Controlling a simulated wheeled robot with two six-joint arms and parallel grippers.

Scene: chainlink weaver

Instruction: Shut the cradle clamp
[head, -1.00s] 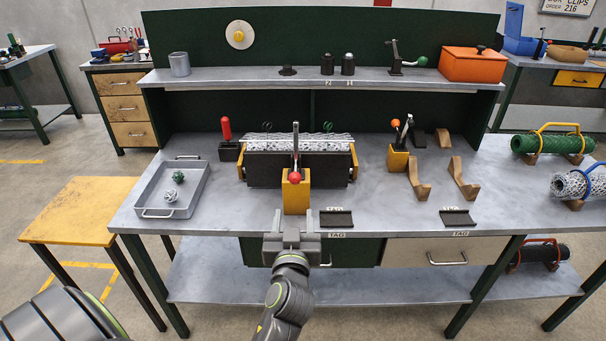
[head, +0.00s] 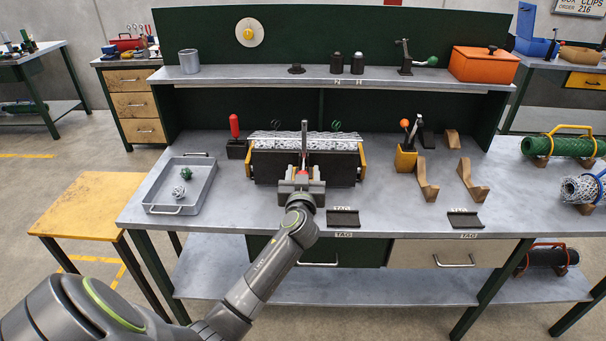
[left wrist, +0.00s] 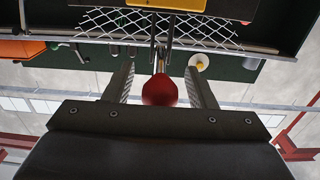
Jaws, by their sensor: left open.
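The black cradle (head: 265,169) with yellow end plates stands mid-bench, with a roll of wire mesh (head: 275,141) in it. The clamp lever (head: 304,134) stands upright at the cradle's front middle. In the left wrist view its red knob (left wrist: 159,91) sits between my fingers, with a gap showing on each side. My left gripper (head: 301,178) is open in front of the clamp and hides most of its yellow base. The left wrist view shows the same gripper (left wrist: 160,80) and the mesh (left wrist: 210,28) beyond it. My right gripper is not in view.
A grey tray (head: 206,186) with two small balls lies left of the cradle. A red-handled tool (head: 235,128) stands at its left end. Black tag blocks (head: 343,219) lie near the front edge.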

